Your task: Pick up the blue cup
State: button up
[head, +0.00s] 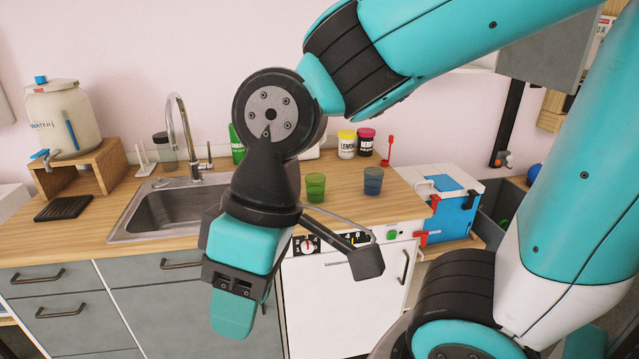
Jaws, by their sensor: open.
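The blue cup (373,182) stands upright on the wooden counter, near its front edge and to the right of a green cup (315,188). My gripper (233,312) hangs in front of the counter, pointing down, to the left of and lower in the picture than the blue cup. It is open, and I see nothing held in it. It is well apart from the blue cup. The blue cup is fully in view.
A sink (165,212) with a tall faucet (182,135) is on the left. A blue and white box (446,205) is at right.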

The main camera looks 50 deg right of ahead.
aim_at(373, 177)
jog(key=u, duration=0.3)
jog(key=i, duration=0.8)
jog(key=z, duration=0.55)
jog(key=i, duration=0.7)
jog(key=z, duration=0.65)
